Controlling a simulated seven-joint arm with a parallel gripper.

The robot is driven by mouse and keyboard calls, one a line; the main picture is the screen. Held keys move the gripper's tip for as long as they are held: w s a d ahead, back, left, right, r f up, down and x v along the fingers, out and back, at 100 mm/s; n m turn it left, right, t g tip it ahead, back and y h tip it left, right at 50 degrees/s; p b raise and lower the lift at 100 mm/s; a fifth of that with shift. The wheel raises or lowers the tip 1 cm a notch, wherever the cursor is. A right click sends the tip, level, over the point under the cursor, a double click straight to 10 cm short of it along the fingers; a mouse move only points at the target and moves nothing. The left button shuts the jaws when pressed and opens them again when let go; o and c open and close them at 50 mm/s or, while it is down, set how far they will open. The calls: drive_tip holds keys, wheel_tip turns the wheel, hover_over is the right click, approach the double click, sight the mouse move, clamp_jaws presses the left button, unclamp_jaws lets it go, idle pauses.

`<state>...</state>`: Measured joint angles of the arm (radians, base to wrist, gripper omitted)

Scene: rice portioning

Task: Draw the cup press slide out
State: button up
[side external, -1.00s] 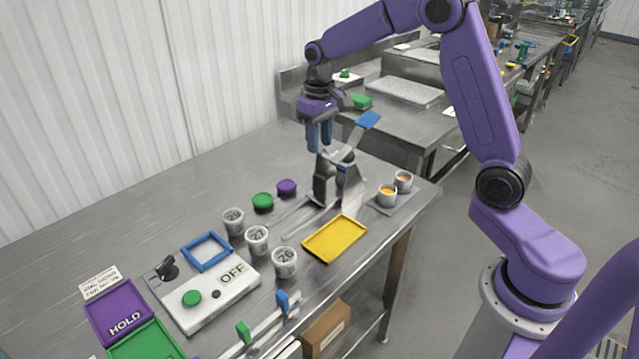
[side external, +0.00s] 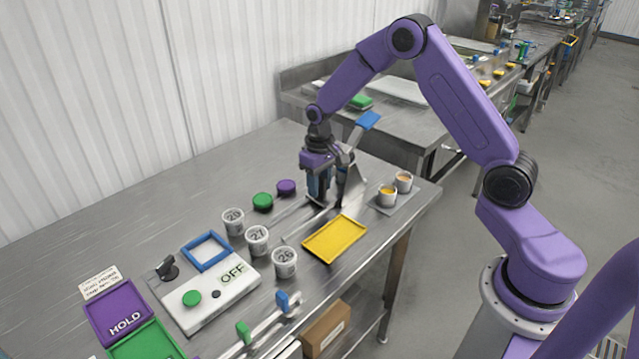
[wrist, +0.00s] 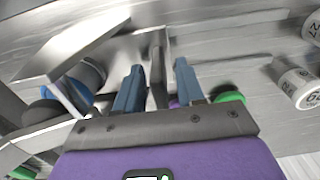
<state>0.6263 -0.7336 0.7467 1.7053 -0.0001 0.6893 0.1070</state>
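The grey metal cup press (side external: 352,188) stands near the right end of the steel table, with its blue-tipped lever (side external: 368,120) raised. Flat slide rails (side external: 305,222) run from its base toward the left front. My gripper (side external: 320,197) points down at the press, on its left side, and partly hides it. In the wrist view my blue fingers (wrist: 158,88) are apart, with a grey upright post (wrist: 157,68) showing between them. Gaps show on both sides of the post. Whether the post belongs to the slide is not clear.
Purple (side external: 286,187) and green (side external: 263,201) round pieces lie left of the press. Several numbered cups (side external: 257,239) stand further left. A yellow tray (side external: 335,239) lies in front. Two filled cups (side external: 388,195) sit on a grey plate at right. The back left table is clear.

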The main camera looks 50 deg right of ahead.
drive_tip(key=shift+c, duration=0.3)
clamp_jaws()
drive_tip(key=a, duration=1.4)
drive_tip(key=shift+a, duration=0.3)
drive_tip(key=shift+r, duration=0.1)
drive_tip(key=shift+o, duration=0.3)
unclamp_jaws()
drive_tip(key=shift+a, duration=0.1)
wheel_tip(320, 180, up, 17)
drive_tip(key=shift+r, duration=0.2)
